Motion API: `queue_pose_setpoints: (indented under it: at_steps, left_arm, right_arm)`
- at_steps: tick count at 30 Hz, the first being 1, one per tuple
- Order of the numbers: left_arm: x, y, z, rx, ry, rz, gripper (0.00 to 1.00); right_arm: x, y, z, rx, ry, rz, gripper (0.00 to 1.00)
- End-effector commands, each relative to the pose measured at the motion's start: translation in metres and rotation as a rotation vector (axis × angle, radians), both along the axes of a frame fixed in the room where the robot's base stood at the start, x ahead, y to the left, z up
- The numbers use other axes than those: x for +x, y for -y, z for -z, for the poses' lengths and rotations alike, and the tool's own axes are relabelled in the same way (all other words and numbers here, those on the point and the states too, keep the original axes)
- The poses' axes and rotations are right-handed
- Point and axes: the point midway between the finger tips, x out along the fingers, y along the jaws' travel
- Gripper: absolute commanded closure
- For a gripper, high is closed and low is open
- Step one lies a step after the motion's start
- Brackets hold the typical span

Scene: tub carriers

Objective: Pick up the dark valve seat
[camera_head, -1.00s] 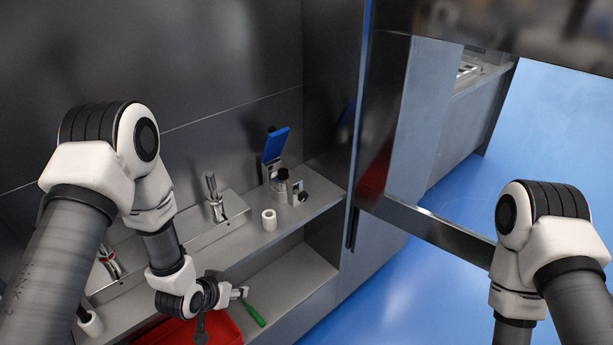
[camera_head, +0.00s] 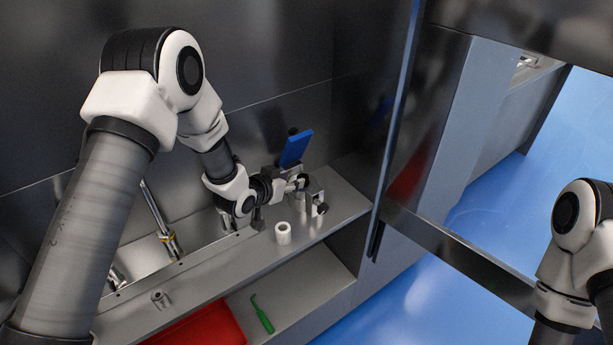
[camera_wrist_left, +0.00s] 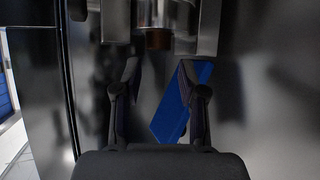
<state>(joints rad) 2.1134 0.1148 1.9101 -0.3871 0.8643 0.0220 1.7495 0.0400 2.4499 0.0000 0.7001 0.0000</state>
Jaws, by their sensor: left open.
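My left gripper (camera_head: 300,184) is open beside a small metal fixture (camera_head: 316,198) on the grey shelf. In the left wrist view, its fingers (camera_wrist_left: 158,76) are spread and nothing sits between the tips. A short dark brown round piece (camera_wrist_left: 158,40), apparently the dark valve seat, shows just beyond the fingertips, against a shiny metal cylinder (camera_wrist_left: 155,14). It appears lined up with the gap between the fingers. In the head view the gripper hides this piece. My right gripper is out of view; only part of that arm shows.
A white ring-shaped part (camera_head: 283,234) stands on the shelf near the gripper. A blue panel (camera_head: 297,148) rises behind the fixture. A small metal piece (camera_head: 160,298) stands farther left. A red tub (camera_head: 205,331) and a green tool (camera_head: 262,314) lie below.

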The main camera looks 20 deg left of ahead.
Motion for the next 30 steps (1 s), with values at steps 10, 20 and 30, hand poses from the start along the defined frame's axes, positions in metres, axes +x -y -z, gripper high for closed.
queue_pose_setpoints:
  at_steps: [10, 20, 30]
  left_arm:
    - [0.043, 0.014, 0.025, 0.001, -0.002, 0.001, 0.59]
    - [0.044, 0.014, 0.028, -0.001, -0.001, 0.000, 1.00]
    - [0.045, 0.014, 0.026, -0.001, 0.001, 0.000, 1.00]
  right_arm:
    - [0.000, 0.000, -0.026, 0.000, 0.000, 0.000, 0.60]
    - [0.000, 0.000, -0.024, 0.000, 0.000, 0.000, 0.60]
    - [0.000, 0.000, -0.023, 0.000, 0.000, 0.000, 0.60]
